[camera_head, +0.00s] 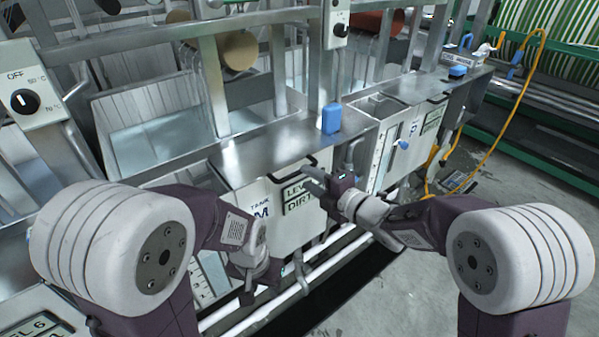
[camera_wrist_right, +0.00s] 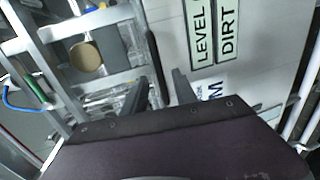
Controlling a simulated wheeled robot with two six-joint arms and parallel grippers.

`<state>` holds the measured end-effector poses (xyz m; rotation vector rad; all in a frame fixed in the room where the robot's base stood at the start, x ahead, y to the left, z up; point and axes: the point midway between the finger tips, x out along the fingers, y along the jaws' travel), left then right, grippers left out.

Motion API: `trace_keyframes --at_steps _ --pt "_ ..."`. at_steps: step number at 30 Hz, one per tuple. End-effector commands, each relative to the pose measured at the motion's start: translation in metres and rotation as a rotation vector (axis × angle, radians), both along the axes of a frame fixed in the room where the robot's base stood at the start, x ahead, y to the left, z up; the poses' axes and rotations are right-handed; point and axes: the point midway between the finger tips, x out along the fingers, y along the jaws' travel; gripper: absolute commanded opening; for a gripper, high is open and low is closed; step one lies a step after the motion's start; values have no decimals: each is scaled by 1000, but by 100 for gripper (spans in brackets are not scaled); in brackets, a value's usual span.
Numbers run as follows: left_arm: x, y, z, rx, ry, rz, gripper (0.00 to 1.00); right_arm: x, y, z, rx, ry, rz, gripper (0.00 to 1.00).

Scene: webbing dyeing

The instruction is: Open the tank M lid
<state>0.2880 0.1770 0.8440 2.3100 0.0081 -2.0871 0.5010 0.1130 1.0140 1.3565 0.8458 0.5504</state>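Tank M (camera_head: 262,215) has a white front with "TANK M" and "LEVEL DIRT" labels. Its metal lid (camera_head: 285,146) lies flat and looks shut, with a black handle (camera_head: 293,168) along the front edge. My right gripper (camera_head: 330,168) is open in front of the tank, close to the handle's right end. In the right wrist view its two fingers (camera_wrist_right: 160,92) stand apart, with the dark handle bar (camera_wrist_right: 153,58) extending ahead of the gap. I cannot tell if they touch it. My left gripper (camera_head: 258,283) is low in front of the tank, its fingers mostly hidden.
A blue block (camera_head: 331,118) stands at the lid's back right. A neighbouring tank (camera_head: 395,145) stands to the right. Metal uprights (camera_head: 213,85) rise behind the lid. White pipes (camera_head: 325,255) run low along the front. Grey floor (camera_head: 430,275) is open at the right.

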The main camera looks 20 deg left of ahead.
Motion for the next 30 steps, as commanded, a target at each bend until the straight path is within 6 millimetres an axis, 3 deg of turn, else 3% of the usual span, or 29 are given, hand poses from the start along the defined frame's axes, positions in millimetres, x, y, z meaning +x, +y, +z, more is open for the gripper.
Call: trace_keyframes --at_steps 6,17,21,30 --pt "0 0 5 0 0 0 36 23 31 -8 -1 0 1 34" --pt "0 0 5 0 0 0 36 31 39 -11 -1 0 -1 34" --pt "0 0 5 0 0 0 36 31 39 -11 -1 0 -1 1" --pt "0 0 5 0 0 0 36 31 39 -11 -1 0 -1 0"
